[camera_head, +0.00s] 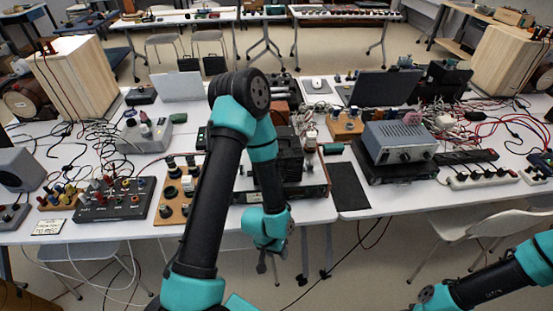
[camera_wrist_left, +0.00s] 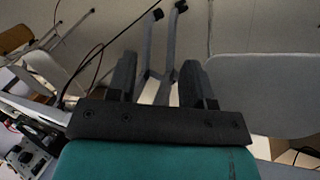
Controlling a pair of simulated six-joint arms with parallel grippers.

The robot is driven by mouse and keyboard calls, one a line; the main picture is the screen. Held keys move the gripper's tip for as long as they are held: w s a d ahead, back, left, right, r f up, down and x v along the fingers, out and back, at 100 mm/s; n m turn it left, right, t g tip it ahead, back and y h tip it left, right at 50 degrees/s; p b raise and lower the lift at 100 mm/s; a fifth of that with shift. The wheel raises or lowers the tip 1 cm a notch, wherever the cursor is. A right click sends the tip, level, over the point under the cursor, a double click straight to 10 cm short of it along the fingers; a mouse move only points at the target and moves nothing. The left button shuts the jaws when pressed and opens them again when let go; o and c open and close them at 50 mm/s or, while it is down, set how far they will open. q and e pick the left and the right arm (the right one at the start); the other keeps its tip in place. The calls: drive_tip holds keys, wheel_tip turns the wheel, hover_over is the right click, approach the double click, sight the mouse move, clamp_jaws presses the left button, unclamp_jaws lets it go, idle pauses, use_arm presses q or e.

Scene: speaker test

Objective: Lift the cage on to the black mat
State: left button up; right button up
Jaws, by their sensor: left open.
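The black mat (camera_head: 349,186) lies flat at the front of the white table, right of centre, with its top clear. I cannot pick out a cage for certain; a dark boxy stack (camera_head: 290,160) stands left of the mat, partly hidden behind my left arm. My left gripper (camera_head: 268,263) hangs in front of the table's front edge, left of and nearer than the mat. In the left wrist view its two dark fingers (camera_wrist_left: 158,78) are apart with nothing between them. My right arm shows at the lower right; its gripper is not visible.
A grey metal unit (camera_head: 400,141) stands right of the mat, with a power strip (camera_head: 484,178) and tangled cables. A dark control box (camera_head: 115,199) and wooden switch board (camera_head: 177,195) sit at left. The floor before the table is mostly clear.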

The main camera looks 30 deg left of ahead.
idle(0.4)
use_arm(q)
drive_tip(key=shift+c, duration=0.5)
